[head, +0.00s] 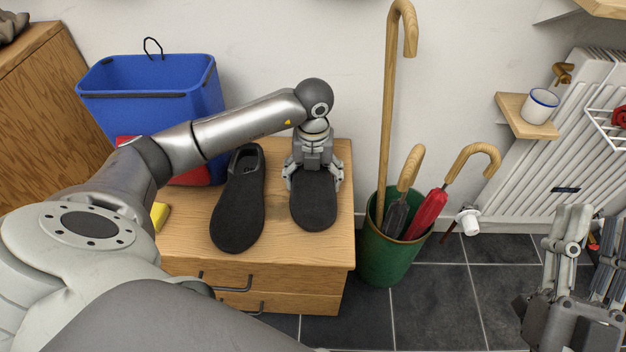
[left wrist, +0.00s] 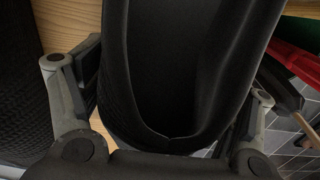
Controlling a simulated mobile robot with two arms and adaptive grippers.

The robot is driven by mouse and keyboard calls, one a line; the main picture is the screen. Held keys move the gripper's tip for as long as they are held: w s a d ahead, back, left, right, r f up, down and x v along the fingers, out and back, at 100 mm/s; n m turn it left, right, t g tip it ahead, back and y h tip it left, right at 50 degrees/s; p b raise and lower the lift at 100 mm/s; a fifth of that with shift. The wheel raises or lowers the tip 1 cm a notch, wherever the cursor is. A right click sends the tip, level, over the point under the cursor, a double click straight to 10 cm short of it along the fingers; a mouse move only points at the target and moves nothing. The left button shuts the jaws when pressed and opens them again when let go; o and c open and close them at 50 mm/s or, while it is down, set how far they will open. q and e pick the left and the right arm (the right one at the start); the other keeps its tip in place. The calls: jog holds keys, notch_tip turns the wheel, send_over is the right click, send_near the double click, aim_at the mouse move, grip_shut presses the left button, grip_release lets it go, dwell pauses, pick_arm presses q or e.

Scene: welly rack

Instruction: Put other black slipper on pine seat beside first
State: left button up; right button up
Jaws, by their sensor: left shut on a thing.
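One black slipper (head: 239,205) lies on the left part of the pine seat (head: 178,225), toe toward the front. My left gripper (head: 314,178) is shut on the other black slipper (head: 314,205) by its heel end. This slipper is right of the first, roughly parallel, with a narrow strip of wood between them. I cannot tell whether its sole touches the seat. In the left wrist view the held slipper (left wrist: 175,60) fills the middle between both fingers, and dark knit of the first slipper (left wrist: 18,95) shows at left. My right gripper (head: 588,255) is open and empty at lower right.
A blue bin (head: 150,92) and a yellow block (head: 159,215) are at the seat's left. A green umbrella stand (head: 388,262) with canes and umbrellas is close to its right side. A radiator (head: 570,130) and small shelf with a mug (head: 540,105) are further right.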

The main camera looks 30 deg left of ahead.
jog(key=shift+s+r, duration=0.1)
jog(key=shift+r, duration=0.1)
pick_arm(q)
jog(key=shift+f, duration=0.15)
pick_arm(e)
jog(key=shift+s, duration=0.1)
pick_arm(q)
jog(key=o, duration=1)
jog(key=shift+c, duration=0.2)
pick_arm(e)
jog(key=shift+r, duration=0.1)
pick_arm(q)
jog(key=shift+r, duration=0.3)
notch_tip(320, 180, up, 5)
jog(key=shift+f+p, duration=0.1)
jog(key=shift+p, duration=0.95)
notch_tip(320, 180, up, 6)
jog(key=shift+p, duration=0.9)
jog(key=shift+r, duration=0.4)
pick_arm(e)
notch_tip(320, 180, down, 17)
jog(key=w+d+g+h, duration=0.1)
jog(key=w+g+h, duration=0.1)
jog(key=g, duration=0.8)
jog(key=shift+w+d+r+h, duration=0.2)
jog(key=shift+d+h, duration=0.2)
jog(key=shift+h, duration=0.4)
